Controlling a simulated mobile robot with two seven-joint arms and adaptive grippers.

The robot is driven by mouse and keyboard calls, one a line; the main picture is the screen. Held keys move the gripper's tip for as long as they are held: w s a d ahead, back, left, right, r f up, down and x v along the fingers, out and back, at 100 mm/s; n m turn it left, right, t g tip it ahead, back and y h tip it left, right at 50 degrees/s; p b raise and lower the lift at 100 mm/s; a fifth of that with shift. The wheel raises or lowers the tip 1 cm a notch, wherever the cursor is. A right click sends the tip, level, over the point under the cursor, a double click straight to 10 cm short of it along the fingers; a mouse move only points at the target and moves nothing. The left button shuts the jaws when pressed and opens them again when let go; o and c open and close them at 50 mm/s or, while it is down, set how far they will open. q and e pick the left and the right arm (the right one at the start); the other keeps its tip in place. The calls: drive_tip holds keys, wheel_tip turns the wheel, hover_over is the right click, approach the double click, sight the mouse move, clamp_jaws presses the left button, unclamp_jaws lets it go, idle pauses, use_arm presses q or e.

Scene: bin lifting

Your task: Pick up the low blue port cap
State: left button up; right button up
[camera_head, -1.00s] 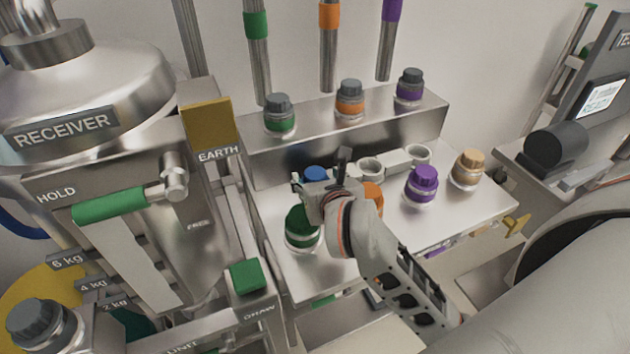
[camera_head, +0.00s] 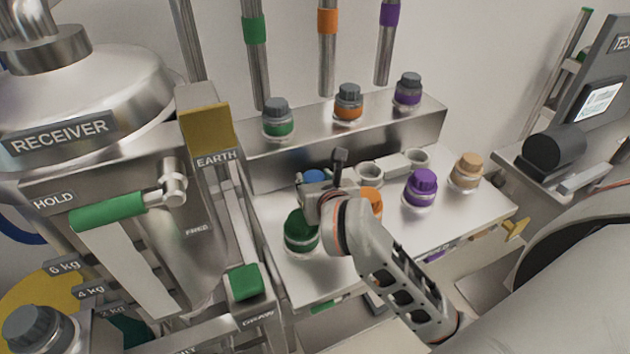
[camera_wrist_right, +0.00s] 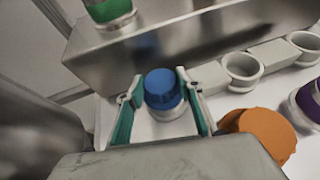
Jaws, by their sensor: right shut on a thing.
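The low blue port cap (camera_head: 314,176) shows just beyond my right gripper (camera_head: 318,186) in the head view, partly hidden by it. In the right wrist view the blue cap (camera_wrist_right: 162,88) sits between the two teal-lined fingers of my right gripper (camera_wrist_right: 160,98), on a pale base. The fingers are shut on the cap, one on each side. Whether the cap is clear of its port cannot be told. My left gripper is not in view.
A green-capped jar (camera_head: 301,231), an orange cap (camera_head: 371,201), a purple-capped jar (camera_head: 421,187) and a tan-capped jar (camera_head: 467,170) stand close by on the steel shelf. Open white cups (camera_head: 369,172) are right of the blue cap. A raised steel ledge (camera_head: 420,126) stands behind.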

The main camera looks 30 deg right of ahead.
wheel_tip(320, 180, up, 26)
drive_tip(key=p, duration=0.7)
drive_tip(key=shift+r, duration=0.15)
idle(0.6)
idle(0.5)
